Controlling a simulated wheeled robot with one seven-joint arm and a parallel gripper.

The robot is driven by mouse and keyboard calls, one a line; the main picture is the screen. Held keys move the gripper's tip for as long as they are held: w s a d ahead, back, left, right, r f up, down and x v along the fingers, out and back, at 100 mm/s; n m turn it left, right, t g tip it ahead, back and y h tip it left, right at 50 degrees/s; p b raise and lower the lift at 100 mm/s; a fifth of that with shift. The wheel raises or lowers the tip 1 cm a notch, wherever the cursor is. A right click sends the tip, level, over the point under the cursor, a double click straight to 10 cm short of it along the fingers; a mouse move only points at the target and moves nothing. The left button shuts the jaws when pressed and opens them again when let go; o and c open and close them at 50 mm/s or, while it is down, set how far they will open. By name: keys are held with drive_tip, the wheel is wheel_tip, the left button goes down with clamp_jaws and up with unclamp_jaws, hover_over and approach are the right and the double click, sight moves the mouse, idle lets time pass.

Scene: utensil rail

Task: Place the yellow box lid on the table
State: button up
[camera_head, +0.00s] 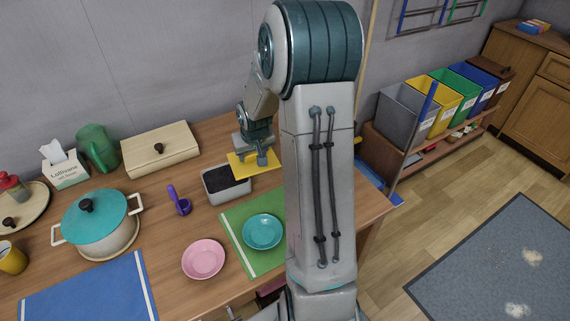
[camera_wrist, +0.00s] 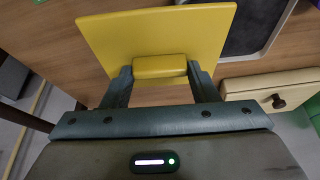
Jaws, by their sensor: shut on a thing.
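The yellow box lid (camera_head: 246,164) is a flat square plate with a raised block handle. My gripper (camera_head: 255,157) is shut on that handle and holds the lid over the far part of the wooden table (camera_head: 150,198), beside and slightly over the grey box with dark contents (camera_head: 216,189). In the wrist view the lid (camera_wrist: 160,30) fills the top middle, its handle between the two fingers of my gripper (camera_wrist: 160,70). I cannot tell whether the lid touches the table.
A pink plate (camera_head: 203,259) and a teal bowl (camera_head: 263,231) are in front. My arm hides the table's right part.

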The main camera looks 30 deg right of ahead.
drive_tip(key=s+d+r+m+b, duration=0.1)
drive_tip(key=s+d, duration=0.3)
drive_tip(key=d, duration=0.6)
drive_tip(key=s+d+r+m+b, duration=0.1)
drive_tip(key=s+d+r+m, duration=0.15)
drive_tip(key=d, duration=0.65)
drive_tip(key=shift+n+h, duration=0.25)
drive_tip(key=shift+h, duration=0.25)
drive_tip(key=w+a+f, duration=0.4)
drive_tip(key=w+f, duration=0.1)
drive_tip(key=w+a+f+b, duration=0.1)
drive_tip(key=w+a+f, duration=0.1)
drive_tip(key=w, duration=0.1)
drive_tip(key=shift+w+a+f, duration=0.15)
drive_tip(key=shift+w+f, duration=0.1)
drive_tip(key=shift+f, duration=2)
drive_tip(key=shift+f, duration=0.1)
drive_tip(key=shift+f+b, duration=0.15)
drive_tip(key=shift+b, duration=0.2)
drive_tip(key=o, duration=1)
drive_tip(key=shift+c, duration=0.2)
drive_tip(key=shift+r, duration=0.2)
